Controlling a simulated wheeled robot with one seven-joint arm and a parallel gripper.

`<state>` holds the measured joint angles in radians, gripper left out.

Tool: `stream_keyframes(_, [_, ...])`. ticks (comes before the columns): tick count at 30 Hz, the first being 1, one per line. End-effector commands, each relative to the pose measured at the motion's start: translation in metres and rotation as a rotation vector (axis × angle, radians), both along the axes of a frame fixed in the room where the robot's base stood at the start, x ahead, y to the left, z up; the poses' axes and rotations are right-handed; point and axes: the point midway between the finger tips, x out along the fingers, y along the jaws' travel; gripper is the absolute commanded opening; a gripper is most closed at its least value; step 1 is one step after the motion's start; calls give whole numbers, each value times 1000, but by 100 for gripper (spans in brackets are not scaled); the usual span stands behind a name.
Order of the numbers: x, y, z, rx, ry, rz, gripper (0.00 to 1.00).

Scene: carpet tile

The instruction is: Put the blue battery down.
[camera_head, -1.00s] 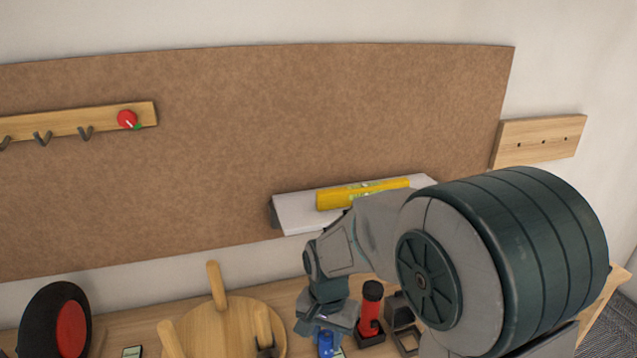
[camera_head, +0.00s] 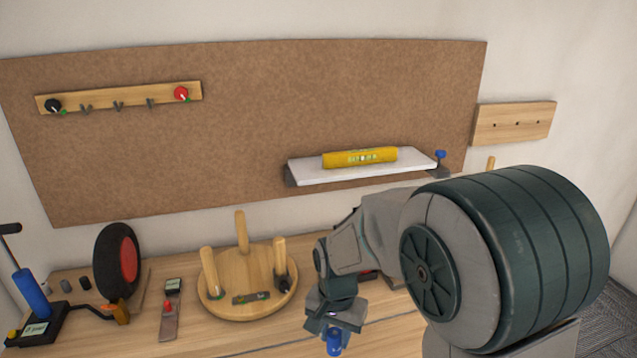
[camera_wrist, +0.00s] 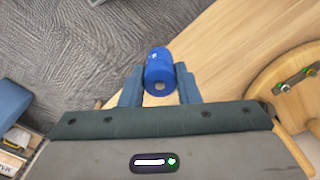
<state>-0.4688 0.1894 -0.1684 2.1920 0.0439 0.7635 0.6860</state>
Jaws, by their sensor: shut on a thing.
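The blue battery (camera_wrist: 159,70) is a short blue cylinder held between the two fingers of my gripper (camera_wrist: 160,88) in the wrist view. In the head view the battery (camera_head: 334,343) hangs below my gripper (camera_head: 334,325), over the front part of the wooden bench (camera_head: 250,335). In the wrist view the battery shows beside the bench edge, with carpet beyond it. I cannot tell how high it is above the bench top.
A round wooden piece with upright pegs (camera_head: 230,305) stands left of my gripper. Farther left are a flat tool (camera_head: 171,318), a black and red wheel (camera_head: 118,262) and a blue pump (camera_head: 32,294). A shelf (camera_head: 305,174) holds a yellow level (camera_head: 360,157). The bench front left of my gripper looks clear.

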Motion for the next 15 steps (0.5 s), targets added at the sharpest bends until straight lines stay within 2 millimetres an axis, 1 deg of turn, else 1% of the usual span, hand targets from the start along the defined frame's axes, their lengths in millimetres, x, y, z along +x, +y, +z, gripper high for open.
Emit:
stream_keyframes(1, [5,-6,-6,-2,2,9,0])
stream_keyframes(7, [23,-24,-25,-5,1,75,0])
stream_keyframes(11, [35,-38,-42,-7,3,131,0])
stream_keyframes(15, [49,-59,-65,-7,4,208,0])
